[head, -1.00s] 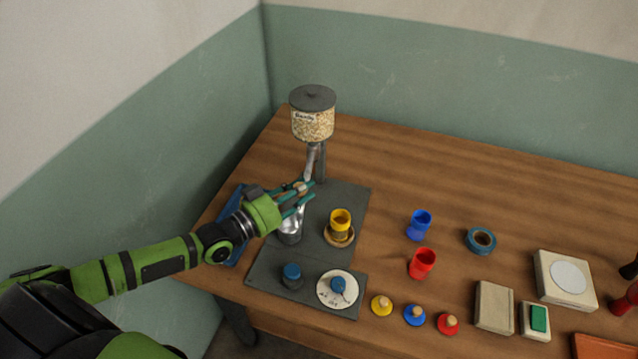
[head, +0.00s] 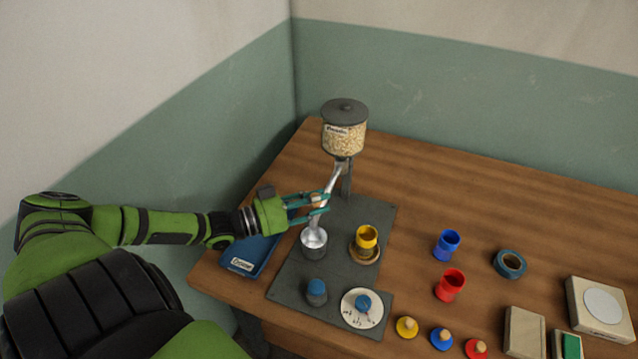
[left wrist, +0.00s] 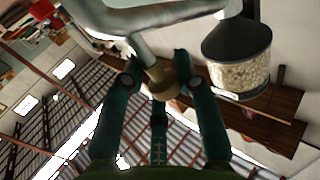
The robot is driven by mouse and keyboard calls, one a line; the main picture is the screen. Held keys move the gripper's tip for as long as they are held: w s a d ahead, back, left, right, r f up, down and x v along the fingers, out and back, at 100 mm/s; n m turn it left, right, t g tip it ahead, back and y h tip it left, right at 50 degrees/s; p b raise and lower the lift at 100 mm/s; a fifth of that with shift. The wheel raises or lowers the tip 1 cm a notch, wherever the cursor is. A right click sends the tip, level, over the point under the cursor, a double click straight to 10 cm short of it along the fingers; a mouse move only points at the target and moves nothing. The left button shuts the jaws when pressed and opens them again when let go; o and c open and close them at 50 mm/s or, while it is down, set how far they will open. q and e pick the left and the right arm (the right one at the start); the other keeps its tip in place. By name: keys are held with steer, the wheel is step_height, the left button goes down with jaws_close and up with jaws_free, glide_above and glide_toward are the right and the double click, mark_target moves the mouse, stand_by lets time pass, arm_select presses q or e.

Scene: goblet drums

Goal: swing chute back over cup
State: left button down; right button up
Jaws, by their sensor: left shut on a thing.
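The silver chute (head: 331,183) slants down from under the grain hopper (head: 344,138), and its lower end is at the grey metal cup (head: 314,246). My left gripper (head: 321,203) is shut on the chute's tan knob, partly hidden by the fingers in the head view. In the left wrist view, the knob (left wrist: 164,82) sits between the fingertips (left wrist: 160,85), with the chute (left wrist: 150,18) beyond it. The yellow cup (head: 367,238) stands upright on a round wooden coaster (head: 364,256), right of the metal cup and clear of the chute. My right gripper is not in view.
A blue tray (head: 252,254) lies left of the grey mat (head: 338,264). A blue-capped jar (head: 316,292) and a white dial (head: 362,313) stand at the mat's front. Blue (head: 447,245) and red (head: 450,285) cups stand to the right. The table's back right is clear.

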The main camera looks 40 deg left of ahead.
arm_select(q)
steer(key=shift+w+a+r, duration=0.2)
steer(key=shift+r, duration=0.2)
steer(key=c, duration=1)
jaws_free()
steer(key=shift+s+f, duration=0.1)
steer(key=shift+s, duration=0.05)
steer(key=shift+f, duration=0.15)
steer(key=shift+s+a, duration=0.1)
steer(key=shift+s+a+f, duration=0.1)
steer(key=shift+s, duration=0.15)
steer(key=v, duration=1.1)
steer(key=shift+s, duration=0.15)
